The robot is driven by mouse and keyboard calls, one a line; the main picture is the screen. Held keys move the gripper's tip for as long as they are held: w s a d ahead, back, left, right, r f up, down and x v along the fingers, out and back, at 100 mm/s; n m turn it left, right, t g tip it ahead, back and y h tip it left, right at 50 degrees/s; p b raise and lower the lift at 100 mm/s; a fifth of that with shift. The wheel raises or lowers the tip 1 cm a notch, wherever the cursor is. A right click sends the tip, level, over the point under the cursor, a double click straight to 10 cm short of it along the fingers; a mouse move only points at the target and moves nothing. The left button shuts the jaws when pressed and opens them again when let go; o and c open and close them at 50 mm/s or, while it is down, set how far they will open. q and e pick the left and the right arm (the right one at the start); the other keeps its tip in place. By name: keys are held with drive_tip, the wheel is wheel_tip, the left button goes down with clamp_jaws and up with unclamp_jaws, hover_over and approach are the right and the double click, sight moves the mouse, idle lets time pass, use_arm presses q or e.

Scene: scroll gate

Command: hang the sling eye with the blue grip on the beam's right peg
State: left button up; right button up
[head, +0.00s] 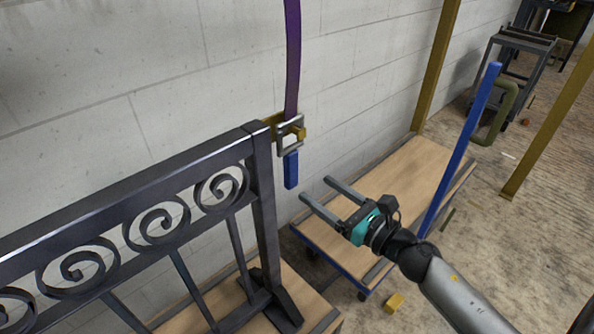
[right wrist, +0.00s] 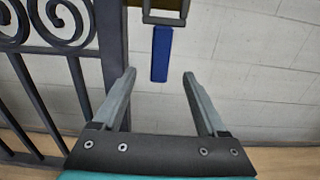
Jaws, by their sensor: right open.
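The sling eye (head: 283,146) is a grey square metal ring at the lower end of a purple strap (head: 292,60). It hangs at the right end of the dark beam (head: 130,188). The yellow right peg (head: 299,133) shows through the eye, which appears to be around it. The blue grip (head: 291,170) hangs straight down below the eye. My right gripper (head: 316,188) is open and empty, just below and right of the grip, not touching it. In the right wrist view the blue grip (right wrist: 161,53) is ahead of the open fingers. My left gripper is out of view.
The dark scroll gate (head: 155,225) stands at the left. A wooden-topped cart (head: 390,192) with a blue post (head: 462,150) lies behind and below my right gripper. A yellow block (head: 394,302) is on the floor. A pale block wall (head: 150,60) is behind.

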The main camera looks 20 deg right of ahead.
sight(294, 172)
drive_tip(key=shift+p+x, duration=0.3)
drive_tip(key=shift+x, duration=1.1)
drive_tip(key=shift+w+a, duration=0.2)
drive_tip(key=shift+w, duration=0.5)
drive_tip(key=shift+w+a, duration=0.2)
drive_tip(key=shift+w, duration=0.45)
drive_tip(key=shift+x, duration=0.9)
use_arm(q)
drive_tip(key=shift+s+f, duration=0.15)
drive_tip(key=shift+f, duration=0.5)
use_arm(e)
drive_tip(key=shift+x, duration=0.85)
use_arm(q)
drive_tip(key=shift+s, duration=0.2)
use_arm(e)
drive_tip(key=c, duration=0.6)
clamp_jaws()
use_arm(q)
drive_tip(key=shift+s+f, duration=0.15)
